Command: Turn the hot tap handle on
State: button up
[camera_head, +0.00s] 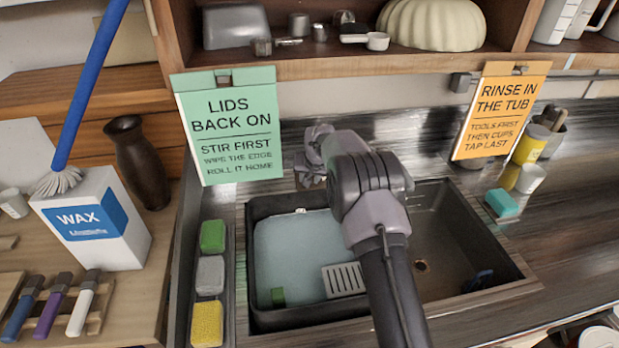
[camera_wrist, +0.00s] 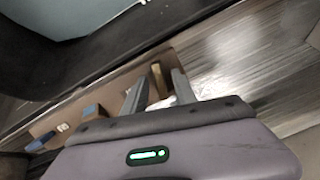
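No tap or hot tap handle can be clearly made out in either view; my arm covers the back middle of the sink (camera_head: 470,243). My gripper (camera_head: 312,157) is behind the sink's back edge, right of the green sign, partly hidden by my wrist. In the wrist view, the two grey fingers of my gripper (camera_wrist: 160,75) stand apart. A small brass-coloured piece (camera_wrist: 157,78) shows between them, with something pale below it. I cannot tell whether these are touched or lie beyond the fingers.
A dark tub (camera_head: 290,318) with bluish water fills the sink's left side. Green (camera_head: 231,90) and orange (camera_head: 497,115) signs hang from the shelf above. A sponge tray (camera_head: 230,262) lies left of the sink. A teal block (camera_head: 502,202) and cups stand right.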

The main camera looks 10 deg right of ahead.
jog(key=p+v, duration=0.2)
jog(key=v, duration=1.5)
jog(key=shift+r+p, duration=0.15)
jog(key=shift+p, duration=0.2)
jog(key=shift+s, duration=0.1)
jog(key=s+a+r+b, duration=0.1)
jog(key=s+r+b, duration=0.25)
jog(key=s, duration=0.65)
jog(key=s+a+r+b, duration=0.15)
jog(key=s+r, duration=0.35)
jog(key=s, duration=0.5)
jog(key=s+a+f+b, duration=0.1)
jog(key=s+f+b, duration=0.1)
jog(key=s, duration=0.9)
jog(key=s+a+f+m+y+b, duration=0.1)
jog(key=s+f, duration=0.3)
jog(key=s, duration=0.7)
jog(key=shift+m+y+b, duration=0.3)
jog(key=shift+b, duration=0.25)
